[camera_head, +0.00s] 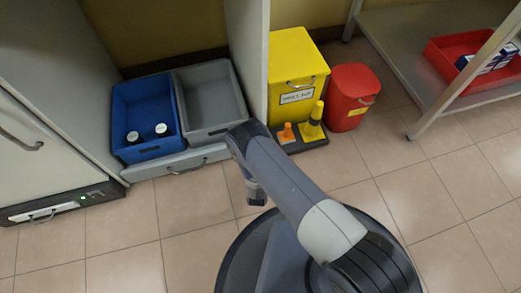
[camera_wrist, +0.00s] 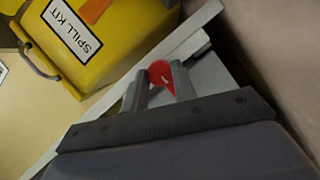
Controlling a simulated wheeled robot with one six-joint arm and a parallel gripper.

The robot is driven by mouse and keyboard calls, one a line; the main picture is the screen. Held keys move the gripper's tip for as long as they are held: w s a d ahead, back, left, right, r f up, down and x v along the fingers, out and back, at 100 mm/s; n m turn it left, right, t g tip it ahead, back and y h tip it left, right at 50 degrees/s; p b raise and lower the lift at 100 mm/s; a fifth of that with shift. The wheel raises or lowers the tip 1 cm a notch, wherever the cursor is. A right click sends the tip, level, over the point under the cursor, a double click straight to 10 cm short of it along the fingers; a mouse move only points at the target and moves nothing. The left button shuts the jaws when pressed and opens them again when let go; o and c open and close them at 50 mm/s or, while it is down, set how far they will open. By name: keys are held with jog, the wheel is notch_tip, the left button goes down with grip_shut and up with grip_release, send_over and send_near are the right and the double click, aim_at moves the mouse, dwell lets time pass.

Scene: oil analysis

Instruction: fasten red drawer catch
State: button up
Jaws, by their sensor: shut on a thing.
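The red catch (camera_wrist: 162,73) shows in the wrist view as a small rounded red piece with a pointed lower end and a small pale mark. My gripper (camera_wrist: 158,82) is shut on it, with one grey finger on each side. A pale grey surface lies behind the fingers. In the head view my arm reaches toward the cabinet, and the catch and fingertips cannot be made out there. A drawer front with a grey handle (camera_head: 187,168) sits below the two bins at the left. I cannot tell whether the catch is fastened.
A blue bin (camera_head: 119,112) with two white-capped bottles stands beside a grey bin (camera_head: 211,97). A yellow spill kit box (camera_head: 297,61), a red bin (camera_head: 351,96) and cones (camera_head: 313,122) stand right of the partition. Tiled floor is clear at front left.

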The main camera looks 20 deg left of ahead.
jog(key=o, duration=1)
jog(key=shift+s, duration=0.1)
